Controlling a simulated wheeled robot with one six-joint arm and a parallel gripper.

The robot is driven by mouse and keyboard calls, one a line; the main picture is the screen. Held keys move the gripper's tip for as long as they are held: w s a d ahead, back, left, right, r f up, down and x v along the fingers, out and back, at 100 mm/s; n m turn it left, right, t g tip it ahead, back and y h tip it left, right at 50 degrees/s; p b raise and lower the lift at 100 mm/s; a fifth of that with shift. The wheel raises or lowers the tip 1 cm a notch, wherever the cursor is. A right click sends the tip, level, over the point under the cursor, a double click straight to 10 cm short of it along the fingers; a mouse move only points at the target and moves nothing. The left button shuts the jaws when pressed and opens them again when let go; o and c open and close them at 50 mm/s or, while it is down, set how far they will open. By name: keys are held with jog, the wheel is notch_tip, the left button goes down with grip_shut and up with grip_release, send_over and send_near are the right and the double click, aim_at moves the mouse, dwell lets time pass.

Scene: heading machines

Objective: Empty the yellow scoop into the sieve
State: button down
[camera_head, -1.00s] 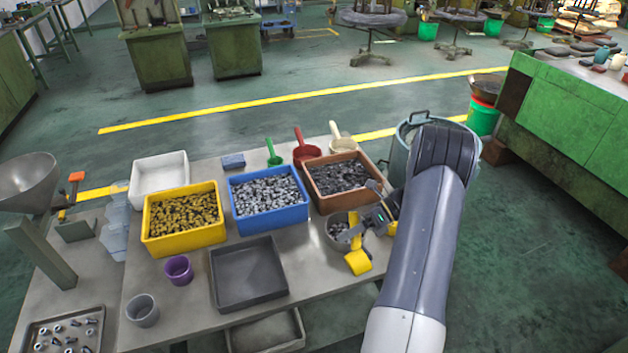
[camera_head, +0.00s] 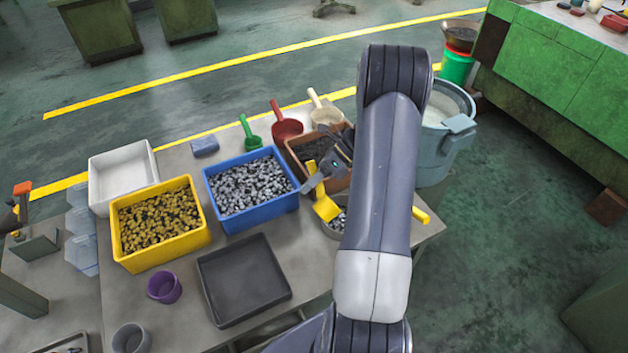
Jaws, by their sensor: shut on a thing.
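My gripper (camera_head: 322,174) is shut on the yellow scoop (camera_head: 325,207), beside the brown crate. The scoop's head hangs below the gripper and appears at the left edge of a round grey container with small metal parts (camera_head: 338,224), which may be the sieve. My arm covers most of that container. A yellow bar (camera_head: 420,214) sticks out right of my arm; I cannot tell what it belongs to. I cannot see whether the scoop holds anything, or its exact height.
Crates of parts stand on the table: yellow (camera_head: 160,250), blue (camera_head: 285,208), brown (camera_head: 298,160). Green (camera_head: 253,142), red (camera_head: 287,130) and cream (camera_head: 325,115) scoops lie behind them. A dark tray (camera_head: 245,310) is empty. A large bucket (camera_head: 440,165) stands at right.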

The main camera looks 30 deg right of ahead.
jog(key=shift+s+a+f+n+h+b, duration=0.1)
jog(key=shift+a+f+h+b, duration=0.35)
jog(key=shift+h, duration=1.4)
jog(key=shift+w+a+f+n+h+b, duration=0.1)
jog(key=shift+a+h, duration=0.6)
jog(key=shift+h, duration=1.2)
jog(key=shift+s+a+f+n+h+b, duration=0.1)
jog(key=shift+a+f+h+b, duration=0.35)
jog(key=shift+h, duration=1.4)
jog(key=shift+a+r, duration=0.1)
jog(key=shift+r, duration=0.05)
